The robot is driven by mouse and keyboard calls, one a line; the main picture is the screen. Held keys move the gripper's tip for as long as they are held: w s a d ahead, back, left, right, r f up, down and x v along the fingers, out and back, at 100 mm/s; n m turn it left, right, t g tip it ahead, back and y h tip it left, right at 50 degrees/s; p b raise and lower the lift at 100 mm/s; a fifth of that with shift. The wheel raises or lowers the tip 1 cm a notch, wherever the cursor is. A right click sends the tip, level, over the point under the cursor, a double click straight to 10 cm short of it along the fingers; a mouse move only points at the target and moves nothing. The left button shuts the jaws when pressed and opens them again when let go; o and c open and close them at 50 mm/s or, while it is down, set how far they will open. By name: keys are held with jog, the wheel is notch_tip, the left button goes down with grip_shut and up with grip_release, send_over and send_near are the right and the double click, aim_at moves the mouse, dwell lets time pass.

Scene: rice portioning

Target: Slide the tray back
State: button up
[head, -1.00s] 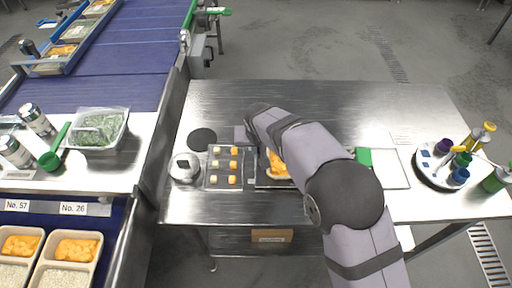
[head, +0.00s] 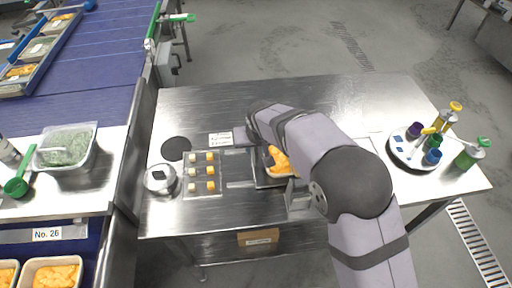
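A light food tray (head: 273,174) with orange food in it sits on a dark flat base (head: 264,184) near the middle of the steel table. My arm reaches over from the lower right and covers the tray's right side. My wrist is above and just behind the tray. My gripper's fingers are hidden beneath or behind the wrist, so I cannot see whether they touch the tray.
Left of the tray lie a mat (head: 203,188) with several small yellow and pale pieces, a round silver device (head: 160,179), a black disc (head: 176,148) and a label card (head: 220,139). A round bottle holder (head: 402,151) stands at right. The table's back is clear.

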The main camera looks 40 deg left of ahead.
jog(key=b+v, duration=0.2)
jog(key=v, duration=0.5)
jog(key=shift+r+b, duration=0.15)
jog(key=shift+b, duration=0.15)
